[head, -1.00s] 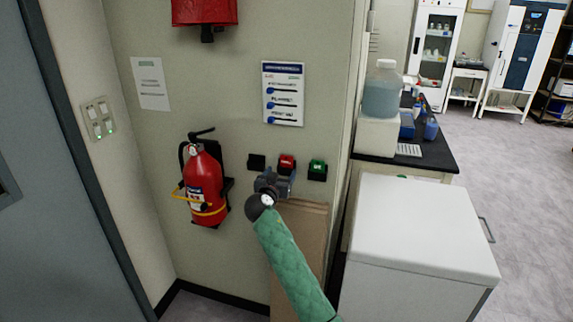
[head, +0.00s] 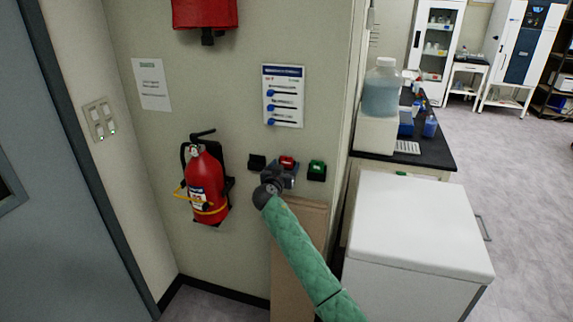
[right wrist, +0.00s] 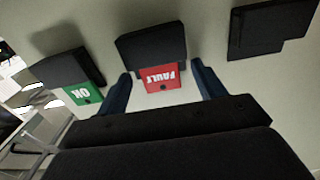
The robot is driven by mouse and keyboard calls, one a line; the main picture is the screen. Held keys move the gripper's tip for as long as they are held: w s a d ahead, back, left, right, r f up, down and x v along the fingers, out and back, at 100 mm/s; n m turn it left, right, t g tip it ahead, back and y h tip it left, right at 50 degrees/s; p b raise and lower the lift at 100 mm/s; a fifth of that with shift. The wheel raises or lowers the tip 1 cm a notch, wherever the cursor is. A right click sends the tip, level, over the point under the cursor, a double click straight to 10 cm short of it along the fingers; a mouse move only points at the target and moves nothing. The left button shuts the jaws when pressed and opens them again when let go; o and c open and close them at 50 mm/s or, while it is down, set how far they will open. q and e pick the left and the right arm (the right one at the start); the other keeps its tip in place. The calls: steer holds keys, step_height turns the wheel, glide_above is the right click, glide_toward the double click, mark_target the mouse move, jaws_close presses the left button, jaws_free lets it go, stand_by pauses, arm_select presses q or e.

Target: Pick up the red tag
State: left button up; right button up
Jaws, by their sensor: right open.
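The red tag (head: 287,161) sits in a black holder on the wall, between an empty-looking black holder (head: 257,162) on its left and a green tag (head: 317,168) on its right. In the right wrist view the red tag (right wrist: 162,79) reads "FAULT" upside down, and the green tag (right wrist: 84,95) reads "OK". My right gripper (head: 283,172) is at the wall just below the red tag. Its two fingers (right wrist: 164,88) are open, one on each side of the red tag, apart from it. The left gripper is out of view.
A fire extinguisher (head: 207,185) hangs on the wall to the left. A brown board (head: 305,240) leans below the tags. A white cabinet (head: 420,225) stands to the right, with a black-topped bench (head: 435,158) behind it.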

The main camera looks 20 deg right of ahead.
steer(key=c, duration=1.1)
steer(key=shift+o, duration=0.2)
